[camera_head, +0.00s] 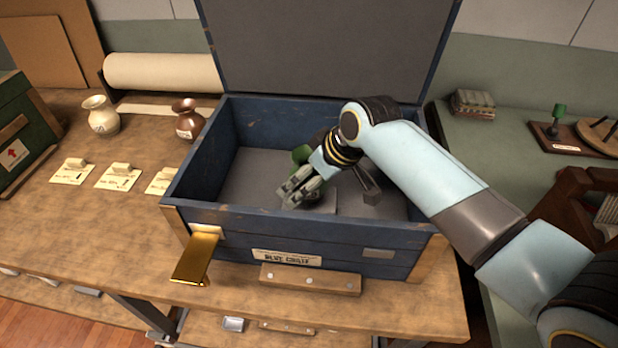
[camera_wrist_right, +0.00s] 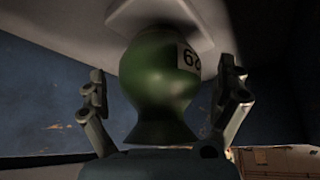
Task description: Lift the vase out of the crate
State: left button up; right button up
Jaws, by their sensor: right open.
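A blue wooden crate (camera_head: 330,239) stands on the table with its lid raised. A green vase (camera_head: 300,153) is inside it, mostly hidden behind my right gripper in the head view. In the right wrist view the vase (camera_wrist_right: 160,85) shows a round body, a flared end and a white label with a number. My right gripper (camera_head: 296,192) reaches down into the crate. In the right wrist view its two fingers (camera_wrist_right: 165,95) are apart, one on each side of the vase, with a gap visible at the left. My left gripper is not in view.
A cream vase (camera_head: 101,115) and a brown vase (camera_head: 188,120) stand left of the crate, with tags (camera_head: 118,177) in front. A gold latch (camera_head: 197,258) hangs at the crate's front left. A dark bracket (camera_head: 368,186) is inside the crate. The crate walls enclose my gripper.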

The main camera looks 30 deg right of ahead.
jog(key=c, duration=1.4)
jog(key=shift+r, duration=0.1)
